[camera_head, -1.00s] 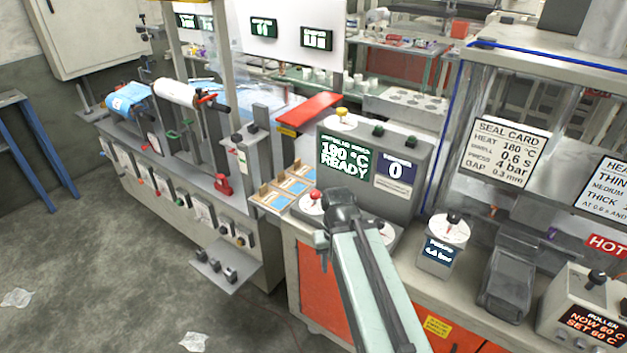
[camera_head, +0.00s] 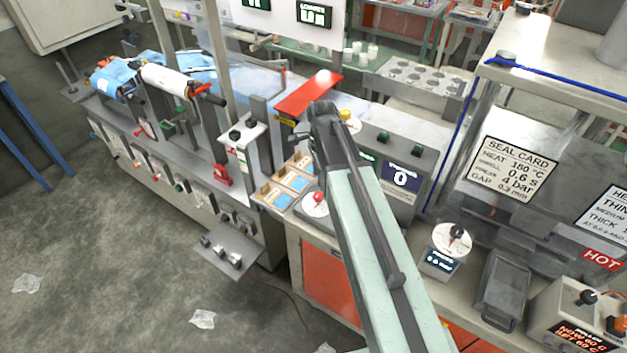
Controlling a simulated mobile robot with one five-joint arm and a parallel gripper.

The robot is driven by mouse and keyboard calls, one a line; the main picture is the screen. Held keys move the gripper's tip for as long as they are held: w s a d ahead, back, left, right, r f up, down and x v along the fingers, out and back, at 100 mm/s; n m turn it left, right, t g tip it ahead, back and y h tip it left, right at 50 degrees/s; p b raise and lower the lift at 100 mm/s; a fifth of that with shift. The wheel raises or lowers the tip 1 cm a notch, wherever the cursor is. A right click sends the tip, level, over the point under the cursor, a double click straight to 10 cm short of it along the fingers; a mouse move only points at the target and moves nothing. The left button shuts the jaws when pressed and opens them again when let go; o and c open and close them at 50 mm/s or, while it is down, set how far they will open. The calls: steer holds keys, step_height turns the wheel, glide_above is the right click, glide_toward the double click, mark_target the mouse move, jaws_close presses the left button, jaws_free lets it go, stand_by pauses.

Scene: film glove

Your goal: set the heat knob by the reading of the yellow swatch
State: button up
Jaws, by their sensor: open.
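My gripper (camera_head: 322,128) is at the far end of my raised arm, in front of the control box, and looks empty. Its fingertips are hard to make out. A white dial with a red knob (camera_head: 317,198) is left of my arm, its right side partly covered. The box's display reading 0 (camera_head: 401,178) shows; my arm hides most of the green display. Wooden trays with blue swatches (camera_head: 297,183) lie left of the box. I cannot make out a yellow swatch.
The seal card (camera_head: 513,172) reads heat 180 °C, 0.6 s, 4 bar, gap 0.3 mm. A HOT sign (camera_head: 602,260) and roller box (camera_head: 580,315) are farther right. A red plate (camera_head: 308,95) is behind the gripper.

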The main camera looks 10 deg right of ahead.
mark_target(318, 195)
steer(key=f+b, duration=0.8)
steer(key=shift+a+f, duration=0.1)
steer(key=shift+a, duration=0.2)
jaws_close()
